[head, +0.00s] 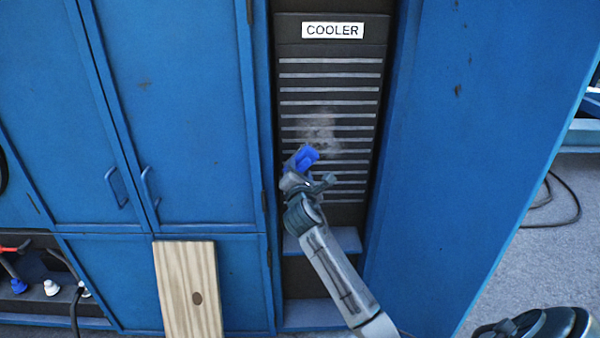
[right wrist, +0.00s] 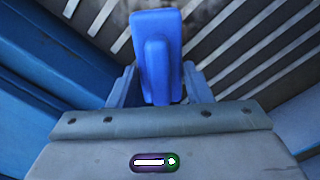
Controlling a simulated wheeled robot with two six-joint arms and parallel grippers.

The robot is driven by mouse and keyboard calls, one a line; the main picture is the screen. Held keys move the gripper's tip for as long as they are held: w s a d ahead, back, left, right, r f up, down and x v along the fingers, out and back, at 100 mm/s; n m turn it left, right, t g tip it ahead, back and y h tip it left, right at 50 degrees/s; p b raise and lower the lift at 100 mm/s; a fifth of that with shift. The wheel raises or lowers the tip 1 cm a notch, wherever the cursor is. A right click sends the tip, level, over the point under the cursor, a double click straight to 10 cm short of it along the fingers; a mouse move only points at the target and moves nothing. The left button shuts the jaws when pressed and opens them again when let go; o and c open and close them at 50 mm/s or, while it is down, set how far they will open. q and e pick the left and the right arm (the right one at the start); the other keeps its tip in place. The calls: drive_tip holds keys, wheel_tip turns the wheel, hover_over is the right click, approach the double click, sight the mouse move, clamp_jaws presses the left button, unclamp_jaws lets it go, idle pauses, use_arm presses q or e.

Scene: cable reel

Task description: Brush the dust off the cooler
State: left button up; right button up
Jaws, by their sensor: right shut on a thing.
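The cooler (head: 330,88) is a dark panel with pale horizontal slats and a white COOLER label, set in a blue cabinet. A greyish dust patch (head: 320,132) lies on its middle slats. My right gripper (head: 303,172) is shut on a blue brush (head: 303,157) in front of the slats, just below and left of the dust. In the right wrist view the blue brush (right wrist: 156,60) stands up between the fingers, with the slats behind it. Whether the brush touches the cooler I cannot tell. The brush's bristles are hidden. My left gripper is not in view.
An open blue door (head: 470,150) stands right of the cooler. Closed blue doors (head: 180,100) with handles are on the left. A wooden board (head: 188,285) leans below them. A low shelf (head: 45,275) holds tools. A cable (head: 560,205) lies on the floor at right.

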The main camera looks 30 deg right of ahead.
drive_tip(key=shift+x, duration=1)
drive_tip(key=shift+d, duration=0.1)
drive_tip(key=shift+s+d+r+p, duration=0.15)
drive_tip(key=shift+s+d+p, duration=0.35)
drive_tip(key=shift+d+p, duration=0.3)
drive_tip(key=shift+s+d+p, duration=2.05)
drive_tip(key=shift+s+d, duration=1.85)
drive_tip(key=shift+d, duration=2.4)
drive_tip(key=shift+w+a+r+p, duration=0.5)
drive_tip(key=shift+a+r+p, duration=0.05)
drive_tip(key=shift+a+p, duration=0.3)
drive_tip(key=shift+w+a+r+p, duration=0.5)
drive_tip(key=shift+a+p, duration=0.25)
drive_tip(key=shift+p, duration=0.05)
